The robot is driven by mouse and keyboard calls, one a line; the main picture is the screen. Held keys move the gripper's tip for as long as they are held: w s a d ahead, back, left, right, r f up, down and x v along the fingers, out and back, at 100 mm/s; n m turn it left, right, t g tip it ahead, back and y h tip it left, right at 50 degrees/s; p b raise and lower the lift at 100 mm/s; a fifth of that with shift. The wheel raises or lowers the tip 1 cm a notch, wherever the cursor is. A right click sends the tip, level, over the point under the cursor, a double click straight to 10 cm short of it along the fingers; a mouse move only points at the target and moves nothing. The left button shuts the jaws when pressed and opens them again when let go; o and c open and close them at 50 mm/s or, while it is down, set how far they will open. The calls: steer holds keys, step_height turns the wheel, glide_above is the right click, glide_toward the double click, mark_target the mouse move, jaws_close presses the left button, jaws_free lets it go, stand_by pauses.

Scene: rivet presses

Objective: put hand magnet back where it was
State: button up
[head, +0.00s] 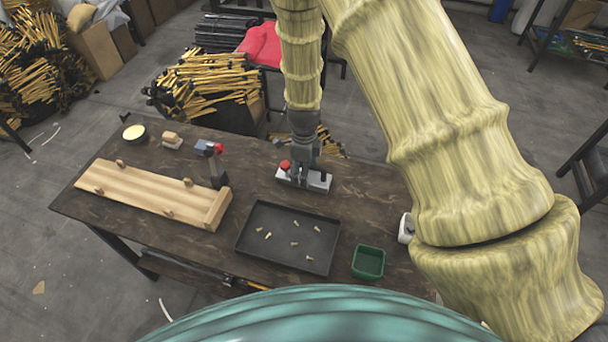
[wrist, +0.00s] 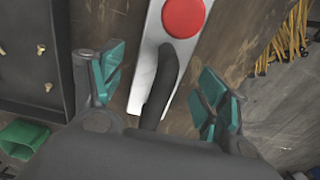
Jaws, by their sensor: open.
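The hand magnet appears to be the white bar with a red button and a black handle (head: 318,186), lying on the dark table. It also shows in the wrist view, where its white plate (wrist: 150,58) runs up the picture past the red button. My gripper (head: 303,168) is right above it. In the wrist view my gripper (wrist: 161,82) is open, with one green-padded finger on each side of the black handle (wrist: 160,90). The handle's lower end is hidden behind the gripper body. I cannot tell whether the fingers touch it.
A black tray (head: 262,254) with several small rivets lies in front, with a green bin (head: 368,262) to its right. A white object (head: 405,228) sits at the right edge.

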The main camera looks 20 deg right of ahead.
step_height(320, 180, up, 9)
steer(key=shift+b, duration=0.85)
